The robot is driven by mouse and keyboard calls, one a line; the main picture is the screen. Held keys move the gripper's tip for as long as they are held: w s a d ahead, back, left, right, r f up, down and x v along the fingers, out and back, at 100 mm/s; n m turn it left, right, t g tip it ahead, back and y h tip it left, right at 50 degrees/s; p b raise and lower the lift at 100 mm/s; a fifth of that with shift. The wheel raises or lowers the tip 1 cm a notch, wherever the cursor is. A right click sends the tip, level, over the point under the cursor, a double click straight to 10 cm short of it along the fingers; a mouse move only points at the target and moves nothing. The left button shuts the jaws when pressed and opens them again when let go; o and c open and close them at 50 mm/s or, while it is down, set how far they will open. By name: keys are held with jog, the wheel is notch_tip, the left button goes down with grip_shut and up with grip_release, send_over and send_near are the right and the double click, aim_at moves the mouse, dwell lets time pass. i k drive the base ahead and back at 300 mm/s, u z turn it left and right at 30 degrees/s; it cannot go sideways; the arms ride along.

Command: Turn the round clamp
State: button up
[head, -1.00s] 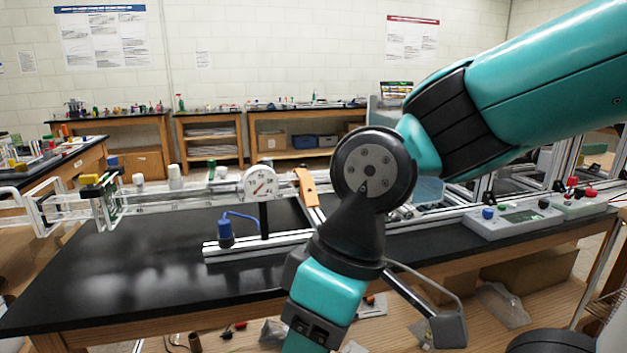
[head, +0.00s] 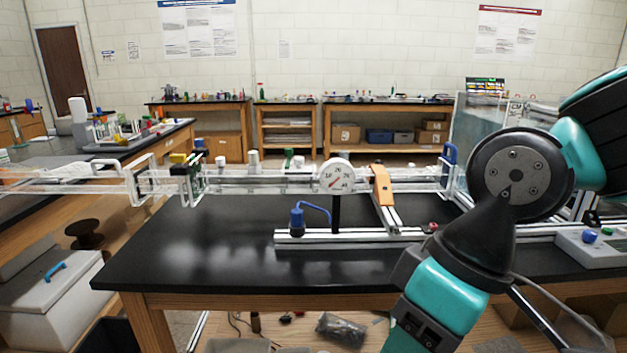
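I cannot pick out the round clamp for certain. A round white dial (head: 337,176) with a red pointer stands upright on a dark post over the metal rail (head: 345,236). A blue fitting (head: 297,219) with a thin blue tube sits on the rail, left of the post. An orange piece (head: 382,185) tops an angled metal bar to the right of the dial. My arm covers the right side of the head view and its lower link runs out at the bottom edge, so my gripper is not visible.
The black tabletop (head: 190,255) is bare at its front left. Clear tubing with valves (head: 250,180) runs across its back. A control box (head: 590,245) with a blue knob is at the right edge. A white chest (head: 45,305) stands at lower left.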

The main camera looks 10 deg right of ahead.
aim_at(199, 143)
jog(key=u, duration=0.2)
jog(key=i, duration=1.6)
jog(key=u, duration=0.55)
